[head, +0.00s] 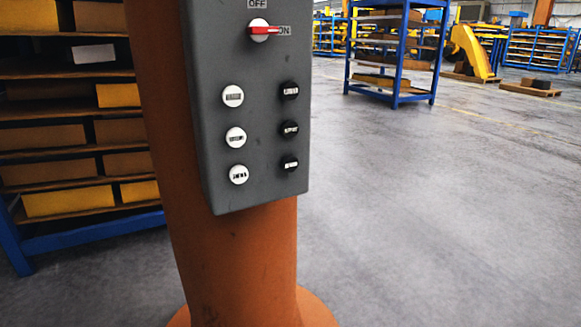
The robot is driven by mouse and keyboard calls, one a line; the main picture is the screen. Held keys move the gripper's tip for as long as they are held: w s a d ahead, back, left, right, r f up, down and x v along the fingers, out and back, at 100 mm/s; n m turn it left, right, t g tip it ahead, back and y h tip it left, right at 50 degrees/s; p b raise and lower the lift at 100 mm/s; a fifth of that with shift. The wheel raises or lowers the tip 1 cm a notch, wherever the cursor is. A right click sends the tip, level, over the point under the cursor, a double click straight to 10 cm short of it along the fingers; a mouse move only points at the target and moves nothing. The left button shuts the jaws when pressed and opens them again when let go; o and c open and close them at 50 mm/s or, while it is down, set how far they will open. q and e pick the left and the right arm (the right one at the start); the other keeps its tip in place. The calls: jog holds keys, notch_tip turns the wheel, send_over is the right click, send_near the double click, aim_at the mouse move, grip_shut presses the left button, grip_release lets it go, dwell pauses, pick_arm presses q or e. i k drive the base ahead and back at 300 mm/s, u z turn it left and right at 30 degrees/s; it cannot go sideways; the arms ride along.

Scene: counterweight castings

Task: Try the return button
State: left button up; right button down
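A grey control box (262,190) is fixed to an orange column in the head view, left of the middle. Three white buttons (236,137) stand in a left row going down, and three black buttons (290,130) in a right row beside them. Each has a small label too blurred to read, so I cannot tell which is the return button. Above them a red rotary switch (262,30) points right to "ON", with "OFF" above it. Neither of my grippers is in view.
The orange column (240,260) has a wide round foot at the floor. A shelf rack (75,150) with boxes stands close on the left. A blue rack (395,55) stands farther back. The grey floor (450,220) on the right is clear.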

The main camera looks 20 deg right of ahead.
aim_at(289, 162)
jog(key=z, duration=0.55)
jog(key=k, duration=0.65)
jog(key=z, duration=0.6)
jog(key=i, duration=1)
jog(key=u, duration=0.6)
